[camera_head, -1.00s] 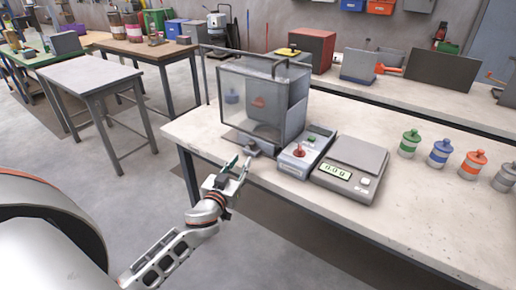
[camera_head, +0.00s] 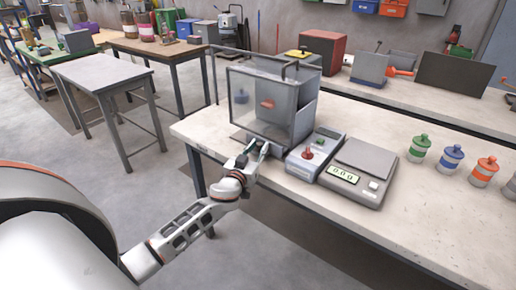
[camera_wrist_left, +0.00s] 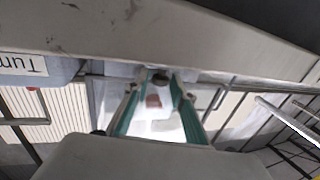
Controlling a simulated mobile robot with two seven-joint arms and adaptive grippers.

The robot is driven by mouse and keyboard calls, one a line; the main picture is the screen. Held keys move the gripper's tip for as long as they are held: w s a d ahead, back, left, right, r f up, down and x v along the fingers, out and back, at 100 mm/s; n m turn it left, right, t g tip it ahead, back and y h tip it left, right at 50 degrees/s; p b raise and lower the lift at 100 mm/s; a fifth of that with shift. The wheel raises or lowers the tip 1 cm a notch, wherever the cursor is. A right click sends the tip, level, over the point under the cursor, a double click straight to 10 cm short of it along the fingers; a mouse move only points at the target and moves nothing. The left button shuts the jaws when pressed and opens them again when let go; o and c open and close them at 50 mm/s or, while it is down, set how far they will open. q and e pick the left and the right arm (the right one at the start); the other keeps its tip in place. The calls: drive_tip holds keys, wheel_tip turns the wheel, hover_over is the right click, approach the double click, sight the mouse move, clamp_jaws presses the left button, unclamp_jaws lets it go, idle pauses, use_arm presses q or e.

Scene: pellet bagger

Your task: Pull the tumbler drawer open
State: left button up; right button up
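The tumbler (camera_head: 268,98) is a clear-walled box in a grey frame at the bench's left end, with a dim blue and an orange shape visible in or through it. My left gripper (camera_head: 256,153) is low at its front, by the bench edge. In the left wrist view the teal fingers (camera_wrist_left: 159,84) are apart, with a small dark knob-like part (camera_wrist_left: 160,77) between their tips; I cannot tell whether they touch it. The drawer front is mostly hidden by the gripper in the head view. A label reading "Tum" (camera_wrist_left: 23,64) shows upside down. My right gripper is not in view.
A control box (camera_head: 316,155) with a red knob and a scale (camera_head: 358,172) stand right of the tumbler. Several coloured canisters (camera_head: 451,159) stand further right on the bench (camera_head: 400,213). Open floor (camera_head: 130,190) lies left of the bench.

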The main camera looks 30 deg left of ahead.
use_arm(q)
clamp_jaws()
drive_tip(key=s+a+p, duration=0.1)
drive_tip(key=s, duration=1.5)
drive_tip(key=shift+a+p, duration=0.15)
drive_tip(key=shift+p, duration=0.25)
unclamp_jaws()
drive_tip(key=shift+s, duration=0.15)
drive_tip(key=s+d, duration=0.2)
drive_tip(key=s, duration=0.9)
drive_tip(key=shift+s, duration=0.3)
